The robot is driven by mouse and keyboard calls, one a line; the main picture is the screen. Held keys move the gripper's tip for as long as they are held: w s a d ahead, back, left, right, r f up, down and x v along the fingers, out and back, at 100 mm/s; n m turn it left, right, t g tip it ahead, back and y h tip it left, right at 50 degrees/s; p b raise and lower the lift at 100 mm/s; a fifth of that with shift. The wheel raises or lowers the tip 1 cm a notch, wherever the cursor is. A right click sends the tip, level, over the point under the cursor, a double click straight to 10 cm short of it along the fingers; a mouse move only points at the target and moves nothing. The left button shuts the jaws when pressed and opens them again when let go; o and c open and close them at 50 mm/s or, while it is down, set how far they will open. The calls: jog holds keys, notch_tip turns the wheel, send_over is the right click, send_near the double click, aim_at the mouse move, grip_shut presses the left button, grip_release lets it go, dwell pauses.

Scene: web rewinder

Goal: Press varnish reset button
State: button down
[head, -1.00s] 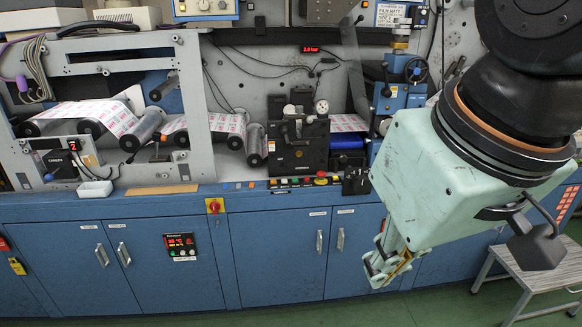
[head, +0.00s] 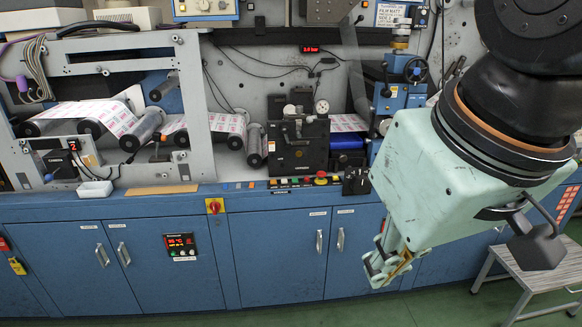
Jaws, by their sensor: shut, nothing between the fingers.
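My gripper (head: 377,279) hangs at the lower right in the head view, pointing down in front of the blue cabinet doors. It is shut and empty, well apart from the controls. A row of small coloured buttons (head: 290,183) sits on the machine's front ledge, above and left of my gripper. A red mushroom button (head: 320,176) stands at the right of that row. The button labels are too small to read, so I cannot tell which one is the varnish reset button.
A black control box (head: 355,181) stands right of the buttons. A red rotary switch (head: 214,206) and a temperature display (head: 180,246) are on the blue front at left. A grey step stool (head: 535,270) stands at the lower right. A white tray (head: 95,189) lies on the ledge.

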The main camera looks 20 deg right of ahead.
jog(key=w+d+r+h+p, duration=0.1)
jog(key=w+d+r, duration=0.15)
jog(key=w, duration=0.45)
jog(key=w+d+r+n+t+p, duration=0.1)
jog(key=w+d, duration=0.2)
jog(key=w, duration=0.5)
jog(key=w+d+r+h+p, duration=0.1)
jog(key=w+d+r, duration=0.15)
jog(key=w, duration=0.45)
jog(key=n+t+y+p, duration=0.2)
jog(key=n+t+p, duration=0.2)
jog(key=n+p, duration=0.5)
send_over(335, 178)
jog(key=p, duration=0.1)
notch_tip(335, 178, down, 25)
jog(key=shift+m, duration=0.3)
jog(key=shift+d+f, duration=0.1)
jog(key=shift+f, duration=0.2)
jog(key=shift+f+b, duration=4.05)
jog(key=shift+f, duration=0.15)
